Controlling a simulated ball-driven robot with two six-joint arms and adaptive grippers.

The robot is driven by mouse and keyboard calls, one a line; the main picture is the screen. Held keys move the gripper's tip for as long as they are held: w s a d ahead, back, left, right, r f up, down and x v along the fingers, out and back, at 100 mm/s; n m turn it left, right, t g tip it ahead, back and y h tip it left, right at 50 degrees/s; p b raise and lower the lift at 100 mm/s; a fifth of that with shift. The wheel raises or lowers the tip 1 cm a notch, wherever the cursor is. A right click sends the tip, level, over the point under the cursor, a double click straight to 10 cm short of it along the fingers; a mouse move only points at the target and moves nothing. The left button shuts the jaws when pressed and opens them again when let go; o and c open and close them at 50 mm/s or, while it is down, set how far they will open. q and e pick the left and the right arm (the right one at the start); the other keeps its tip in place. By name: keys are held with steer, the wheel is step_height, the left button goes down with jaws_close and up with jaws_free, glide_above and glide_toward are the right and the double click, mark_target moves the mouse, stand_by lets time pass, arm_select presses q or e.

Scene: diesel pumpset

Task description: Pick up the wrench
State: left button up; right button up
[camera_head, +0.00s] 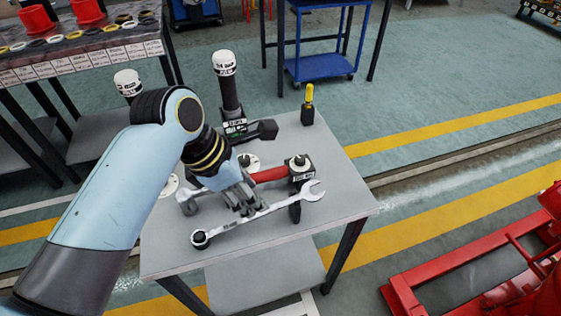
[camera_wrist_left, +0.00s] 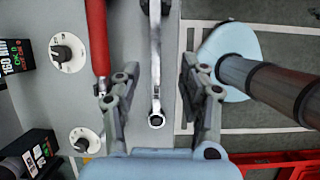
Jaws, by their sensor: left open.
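The wrench (camera_head: 260,215) is a long silver combination spanner lying on the grey table (camera_head: 345,206). Its ring end is at the left and its open end at the right in the head view. In the left wrist view the wrench (camera_wrist_left: 155,70) runs down the middle, ring end nearest me. My left gripper (camera_head: 225,200) is open above the wrench. In the wrist view the left gripper (camera_wrist_left: 160,88) has a finger on each side of the wrench, with gaps on both sides. My arm hides part of the table. My right gripper is not in view.
A red bar (camera_head: 270,175) lies beside the wrench. Black tools with white caps (camera_head: 224,64) and a yellow-handled tool (camera_head: 309,93) stand on the table. A red metal frame (camera_head: 410,290) is at the lower right. Open floor lies beyond the table's right edge.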

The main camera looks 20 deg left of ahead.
mark_target(271, 208)
arm_select(q)
steer(key=x, duration=0.4)
steer(key=shift+w+d, duration=0.3)
steer(key=shift+d, duration=0.05)
steer(key=x, duration=0.5)
steer(key=shift+w+a+f+b, duration=0.15)
steer(key=shift+w+f+b, duration=0.1)
steer(key=shift+f+b, duration=0.15)
steer(key=shift+r, duration=0.1)
steer(key=shift+c, duration=0.4)
jaws_close()
